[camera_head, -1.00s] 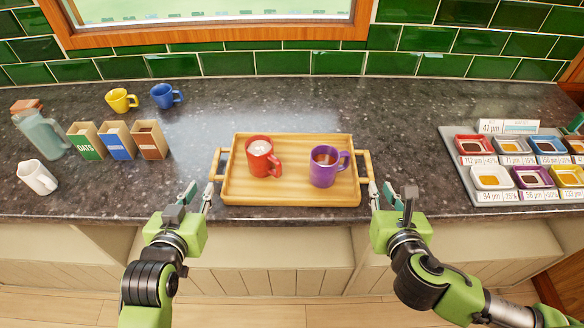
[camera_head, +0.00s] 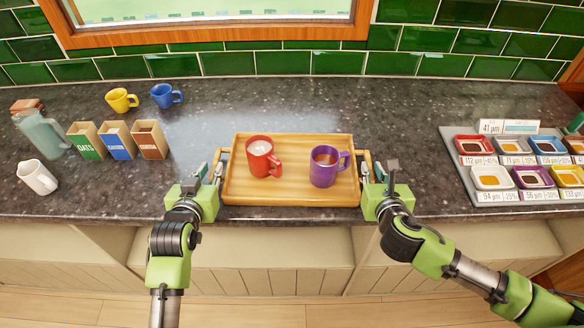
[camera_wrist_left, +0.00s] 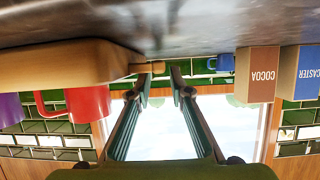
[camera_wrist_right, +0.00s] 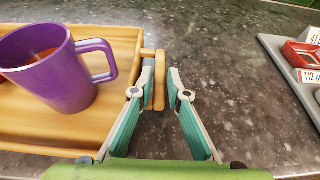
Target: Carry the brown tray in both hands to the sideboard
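The brown wooden tray (camera_head: 290,197) lies flat on the dark counter, with a red mug (camera_head: 261,157) of pale contents and a purple mug (camera_head: 325,165) of brown liquid standing on it. My left gripper (camera_head: 213,170) is open at the tray's left handle. In the left wrist view the handle's end (camera_wrist_left: 148,68) shows near the gap between the fingertips. My right gripper (camera_head: 373,176) is open at the right handle. In the right wrist view that handle bar (camera_wrist_right: 159,82) shows by the left finger, with a gap to the other finger. The sideboard cannot be identified.
Left on the counter are oats, blue and brown boxes (camera_head: 117,141), a glass jug (camera_head: 40,133), a white pitcher (camera_head: 37,177), a yellow mug (camera_head: 121,100) and a blue mug (camera_head: 165,95). Right is a grey board (camera_head: 488,197) with several sample dishes. The counter behind the tray is clear.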

